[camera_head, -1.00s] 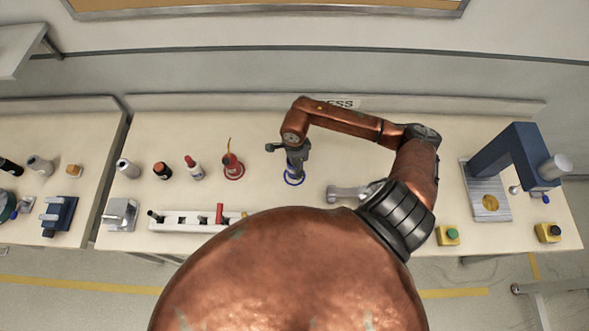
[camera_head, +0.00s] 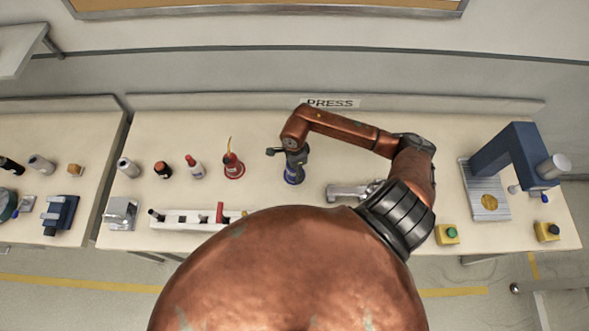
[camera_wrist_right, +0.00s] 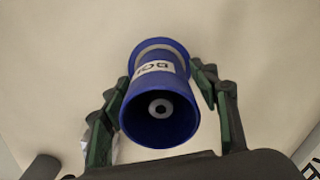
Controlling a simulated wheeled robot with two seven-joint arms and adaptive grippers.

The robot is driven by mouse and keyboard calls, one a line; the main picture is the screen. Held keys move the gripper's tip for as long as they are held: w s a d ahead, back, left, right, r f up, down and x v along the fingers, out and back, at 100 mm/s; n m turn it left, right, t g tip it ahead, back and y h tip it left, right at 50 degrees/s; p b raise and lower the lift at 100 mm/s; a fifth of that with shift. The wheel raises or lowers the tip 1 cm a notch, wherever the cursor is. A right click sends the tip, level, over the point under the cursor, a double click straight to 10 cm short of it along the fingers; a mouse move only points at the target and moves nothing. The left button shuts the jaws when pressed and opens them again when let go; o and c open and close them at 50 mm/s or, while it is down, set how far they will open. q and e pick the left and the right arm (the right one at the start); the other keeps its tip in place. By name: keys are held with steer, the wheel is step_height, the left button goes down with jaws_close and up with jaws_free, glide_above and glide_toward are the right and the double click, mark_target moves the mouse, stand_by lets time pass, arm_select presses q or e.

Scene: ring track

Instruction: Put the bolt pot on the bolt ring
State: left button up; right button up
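The bolt pot (camera_wrist_right: 158,90) is a blue, flared cup with a white label reading "BO", partly cut off, and a round metal piece inside. My right gripper (camera_wrist_right: 162,74) has a finger on each side of its waist, and both appear to touch it. In the head view, the right gripper (camera_head: 295,158) is above the middle of the bench, with the blue pot (camera_head: 293,172) below it. The blue bolt ring (camera_head: 293,182) shows as an edge at the pot's foot; a gap between them cannot be made out. My left gripper is out of view.
A white rack (camera_head: 185,220) is in front. A metal tool (camera_head: 345,192) lies close on the right; a blue press (camera_head: 508,155) stands farther right.

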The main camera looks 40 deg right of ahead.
step_height(320, 180, up, 12)
steer(key=shift+f+b, duration=0.25)
steer(key=shift+b, duration=0.25)
steer(key=shift+r, duration=0.4)
